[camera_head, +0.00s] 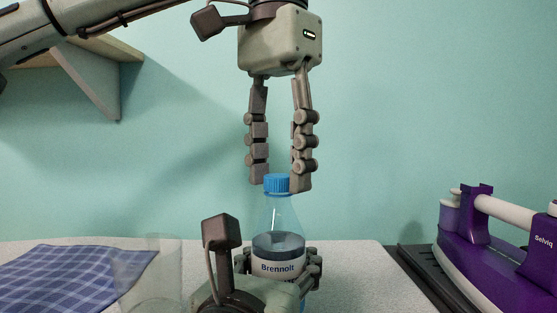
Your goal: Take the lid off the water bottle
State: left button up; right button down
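The water bottle (279,214) stands upright, clear with a blue lid (277,183) and a label reading "Brennolt". My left gripper (279,187) points straight down from above. Its two fingers are apart, with the tips on either side of the lid at about its height; I see no clear contact. My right gripper (280,270) comes from the front, low in the picture, with its fingers around the bottle's body at the label. Its wrist hides the lower part of the bottle. The lid sits on the bottle's neck.
A clear glass (150,275) stands left of the bottle on the light table (360,265). A blue checked cloth (65,275) lies at the left. A wall shelf (95,75) is at upper left.

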pick_arm(q)
grip_shut()
jog(key=n, duration=0.2)
jog(key=shift+n, duration=0.4)
jog(key=n, duration=1.2)
jog(key=shift+n, duration=0.3)
jog(key=n, duration=0.7)
jog(key=shift+r, duration=0.1)
jog(key=n, duration=0.7)
jog(key=shift+n, duration=0.4)
jog(key=n, duration=0.7)
jog(key=shift+n, duration=0.3)
jog(key=n, duration=0.5)
jog(key=shift+r, duration=0.1)
jog(key=n, duration=1.1)
jog(key=shift+r, duration=0.15)
